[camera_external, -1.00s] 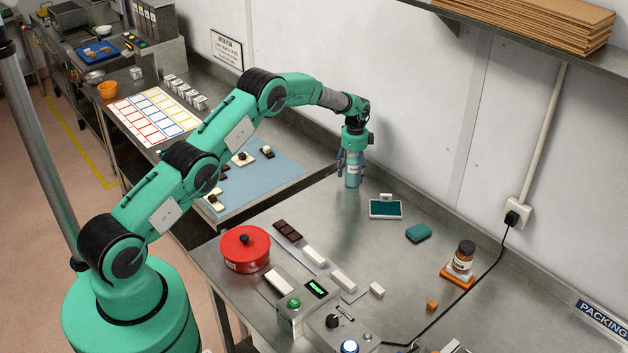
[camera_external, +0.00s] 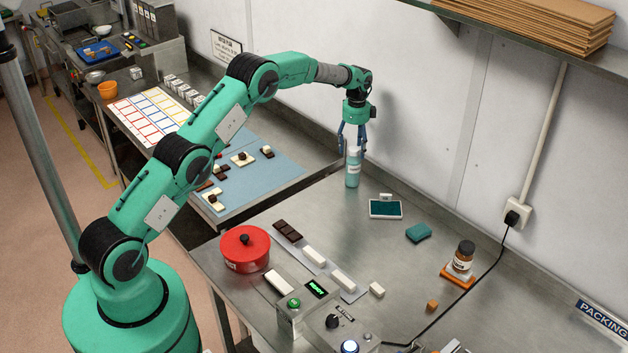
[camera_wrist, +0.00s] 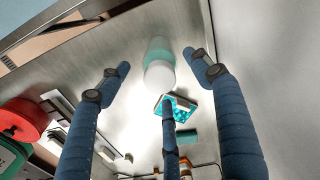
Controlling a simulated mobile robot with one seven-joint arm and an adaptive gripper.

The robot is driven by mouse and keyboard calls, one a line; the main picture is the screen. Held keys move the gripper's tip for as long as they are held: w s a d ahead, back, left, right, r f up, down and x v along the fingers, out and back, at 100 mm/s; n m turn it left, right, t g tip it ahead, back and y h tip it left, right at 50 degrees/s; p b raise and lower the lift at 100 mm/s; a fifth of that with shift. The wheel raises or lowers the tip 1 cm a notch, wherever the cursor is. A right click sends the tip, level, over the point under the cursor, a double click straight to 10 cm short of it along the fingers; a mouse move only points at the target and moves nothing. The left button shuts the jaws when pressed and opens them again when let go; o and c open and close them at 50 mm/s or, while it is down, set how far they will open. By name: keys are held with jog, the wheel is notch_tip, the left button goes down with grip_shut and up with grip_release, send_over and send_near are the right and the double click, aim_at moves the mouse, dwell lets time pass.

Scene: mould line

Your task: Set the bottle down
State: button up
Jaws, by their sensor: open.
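The bottle (camera_external: 352,169) is teal with a white top and a pale label. It stands upright on the steel table near its back left part. My gripper (camera_external: 352,146) is directly above the bottle, with its fingers spread and pointing down around the level of the top. In the wrist view the bottle's white cap (camera_wrist: 159,75) shows between the spread blue fingers of my gripper (camera_wrist: 158,85), with gaps at the sides. The third finger lies close to the cap in that view; I cannot tell whether it touches.
A teal pad in a white tray (camera_external: 385,208) and a teal sponge (camera_external: 418,232) lie right of the bottle. A red pot (camera_external: 245,249), a chocolate rail (camera_external: 318,263) and a brown jar (camera_external: 463,256) stand nearer. The wall is close behind. Bare steel lies around the bottle.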

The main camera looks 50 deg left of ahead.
jog(key=shift+r, duration=0.1)
dwell(0.7)
